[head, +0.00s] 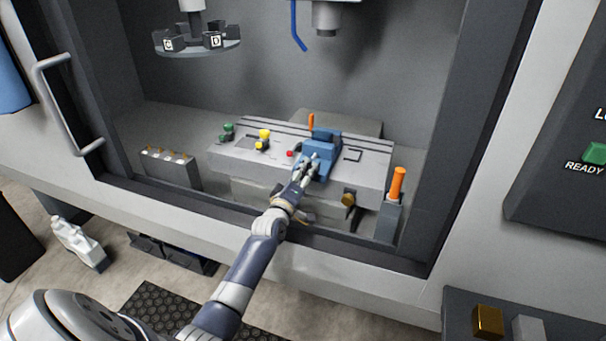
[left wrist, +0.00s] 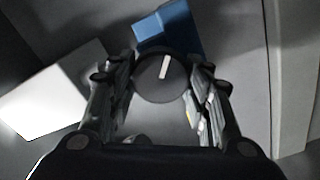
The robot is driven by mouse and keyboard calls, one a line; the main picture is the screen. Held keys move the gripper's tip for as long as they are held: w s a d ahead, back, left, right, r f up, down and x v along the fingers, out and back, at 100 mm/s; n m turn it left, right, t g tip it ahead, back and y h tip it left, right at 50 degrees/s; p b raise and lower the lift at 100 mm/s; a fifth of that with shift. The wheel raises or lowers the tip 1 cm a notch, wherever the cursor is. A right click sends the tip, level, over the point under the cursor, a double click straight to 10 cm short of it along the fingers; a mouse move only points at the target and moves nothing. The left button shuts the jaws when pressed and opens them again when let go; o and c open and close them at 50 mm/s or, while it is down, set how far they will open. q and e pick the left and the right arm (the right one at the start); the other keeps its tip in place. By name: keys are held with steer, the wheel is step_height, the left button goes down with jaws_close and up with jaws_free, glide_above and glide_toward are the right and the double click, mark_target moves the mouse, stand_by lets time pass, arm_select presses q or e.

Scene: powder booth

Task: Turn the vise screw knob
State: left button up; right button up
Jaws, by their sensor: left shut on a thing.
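The blue vise (head: 320,150) sits on the grey machine table inside the booth. It also shows at the top of the left wrist view (left wrist: 170,27). The round dark knob (left wrist: 161,78), with a white line on its face, stands between my left fingers in the left wrist view. My left gripper (head: 310,165) reaches in from below to the front of the vise. In the left wrist view its two fingers (left wrist: 162,92) are at either side of the knob and shut on it. In the head view the fingers hide the knob. My right gripper is not in view.
The machine table (head: 235,157) carries green, yellow and red parts left of the vise. An orange-handled post (head: 397,185) stands at its right. A tool carousel (head: 197,45) and a spindle (head: 327,18) hang above. The booth's front sill (head: 220,212) runs below my arm.

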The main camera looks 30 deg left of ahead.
arm_select(q)
steer(key=shift+f, duration=0.1)
stand_by(0.3)
steer(key=o, duration=1.1)
steer(key=v, duration=1.2)
